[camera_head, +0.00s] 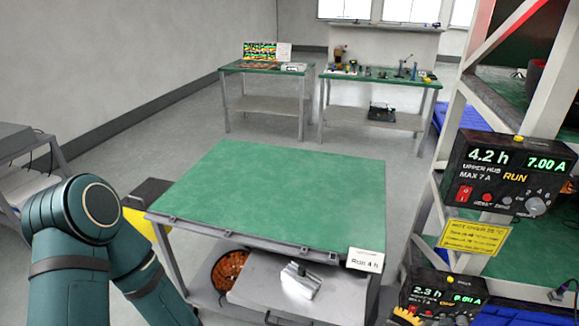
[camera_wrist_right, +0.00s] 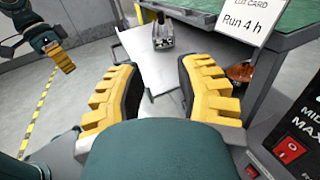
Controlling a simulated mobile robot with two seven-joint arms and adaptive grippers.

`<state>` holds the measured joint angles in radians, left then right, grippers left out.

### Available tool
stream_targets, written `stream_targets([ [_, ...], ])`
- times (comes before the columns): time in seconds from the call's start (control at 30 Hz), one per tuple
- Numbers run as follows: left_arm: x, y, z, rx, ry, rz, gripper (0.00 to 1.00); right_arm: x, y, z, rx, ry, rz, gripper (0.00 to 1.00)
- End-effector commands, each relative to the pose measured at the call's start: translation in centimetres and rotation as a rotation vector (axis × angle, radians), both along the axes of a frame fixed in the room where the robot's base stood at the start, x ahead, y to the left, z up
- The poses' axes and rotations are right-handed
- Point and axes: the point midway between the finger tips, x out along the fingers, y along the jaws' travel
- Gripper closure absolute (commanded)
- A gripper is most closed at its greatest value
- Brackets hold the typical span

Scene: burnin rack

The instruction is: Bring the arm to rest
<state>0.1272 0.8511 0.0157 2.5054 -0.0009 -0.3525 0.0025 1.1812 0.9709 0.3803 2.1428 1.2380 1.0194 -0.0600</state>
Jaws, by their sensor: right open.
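My right gripper (camera_wrist_right: 160,66) is open in the right wrist view, its two yellow ribbed fingers apart with nothing between them. Beyond it lies the grey lower shelf of the green-topped table, with a small metal fixture (camera_wrist_right: 162,36). In the head view only a yellow bit of the right gripper (camera_head: 405,316) shows at the lower right, close by the lower power unit (camera_head: 440,297). My left arm (camera_head: 85,225) is bent at the left of the head view. Its yellow-fingered gripper (camera_wrist_right: 60,56) shows small in the right wrist view, apart from everything; its opening is unclear.
The green table (camera_head: 280,190) stands in front, its top bare, with a "Run 4 h" card (camera_head: 366,260) on its edge. The rack (camera_head: 450,150) at right carries the upper power unit (camera_head: 505,175), reading 4.2 h, 7.00 A, RUN. Two benches stand behind.

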Motion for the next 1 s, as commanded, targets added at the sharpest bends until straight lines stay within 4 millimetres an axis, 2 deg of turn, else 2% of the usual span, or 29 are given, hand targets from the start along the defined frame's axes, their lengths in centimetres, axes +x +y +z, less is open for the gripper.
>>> stream_targets([
  [0.03, 0.0, 0.0, 0.0, 0.0, 0.0, 0.0, 1.0, 0.0, 0.0, 0.0, 0.0, 0.0, 0.0, 0.66],
  [0.17, 0.0, 0.0, 0.0, 0.0, 0.0, -0.001, 1.0, -2.3, 4.4, -1.9, -0.112, 0.039, 0.186, 0.66],
  [0.27, 0.0, 0.0, 0.0, 0.0, -0.001, 0.001, 1.0, -4.7, 7.3, -3.7, -0.223, 0.058, 0.342, 0.66],
  [0.4, 0.0, 0.0, 0.0, 0.001, 0.0, 0.001, 1.0, -9.4, 10.8, -6.8, -0.45, 0.047, 0.621, 0.66],
  [0.5, 0.0, 0.0, 0.0, 0.0, 0.0, 0.0, 1.0, -13.0, 12.0, -9.4, -0.676, -0.021, 0.85, 0.66],
  [0.6, 0.0, 0.0, 0.0, 0.0, 0.0, 0.0, 1.0, -15.2, 11.8, -11.6, -0.908, -0.145, 1.043, 0.66],
  [0.7, 0.0, 0.0, 0.0, 0.0, 0.0, 0.001, 1.0, -15.7, 11.4, -12.8, -1.107, -0.304, 1.173, 0.66],
  [0.8, 0.0, 0.0, 0.0, 0.0, 0.0, 0.0, 1.0, -15.3, 11.3, -13.3, -1.262, -0.475, 1.252, 0.66],
  [0.97, 0.0, 0.0, 0.0, 0.0, 0.0, 0.0, 1.0, -13.9, 12.1, -13.0, -1.439, -0.754, 1.305, 0.66],
  [1.0, 0.0, 0.0, 0.0, 0.0, 0.0, 0.0, 1.0, -12.6, 12.3, -12.1, -1.47, -0.796, 1.295, 0.66],
])
